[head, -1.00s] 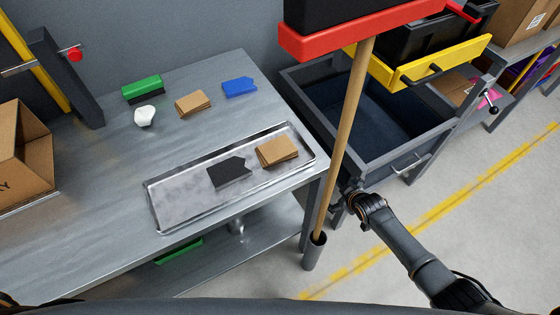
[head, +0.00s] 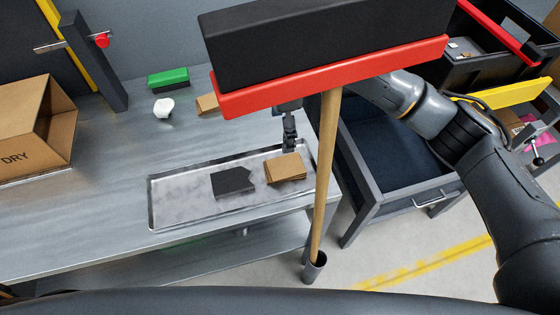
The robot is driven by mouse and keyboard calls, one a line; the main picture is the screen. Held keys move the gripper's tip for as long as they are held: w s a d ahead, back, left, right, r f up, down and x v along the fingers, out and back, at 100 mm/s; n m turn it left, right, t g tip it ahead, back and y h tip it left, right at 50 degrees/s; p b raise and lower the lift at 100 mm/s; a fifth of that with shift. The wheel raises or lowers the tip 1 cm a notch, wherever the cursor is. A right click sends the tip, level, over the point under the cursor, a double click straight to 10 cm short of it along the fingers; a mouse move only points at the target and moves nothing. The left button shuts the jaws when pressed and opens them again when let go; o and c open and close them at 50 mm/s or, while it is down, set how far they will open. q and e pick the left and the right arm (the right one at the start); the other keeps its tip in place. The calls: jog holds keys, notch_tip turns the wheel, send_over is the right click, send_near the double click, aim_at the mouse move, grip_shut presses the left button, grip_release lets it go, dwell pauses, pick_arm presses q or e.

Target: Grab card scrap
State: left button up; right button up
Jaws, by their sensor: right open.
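A stack of tan card scrap (head: 286,169) lies at the right end of a shallow metal tray (head: 165,212) on the bench. A dark grey notched piece (head: 231,182) lies left of it in the tray. Another tan card piece (head: 207,104) lies on the bench behind the tray, partly hidden by the red broom head. My right gripper (head: 290,146) is open, pointing down just behind and above the tray's card stack; the broom hides part of it and its wrist. Contact with the card cannot be told. My left gripper is not in view.
A broom with a red and black head (head: 330,75) and wooden handle (head: 325,180) stands upright in front of my right arm. A green-topped block (head: 168,78) and a white crumpled lump (head: 163,108) lie on the bench (head: 100,150). An open cardboard box (head: 40,130) sits left.

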aim_at(282, 167)
jog(key=f, duration=0.4)
jog(key=f+p, duration=0.1)
jog(key=f, duration=0.4)
jog(key=s+f, duration=0.1)
jog(key=f, duration=0.3)
jog(key=shift+f, duration=0.2)
jog(key=c, duration=1)
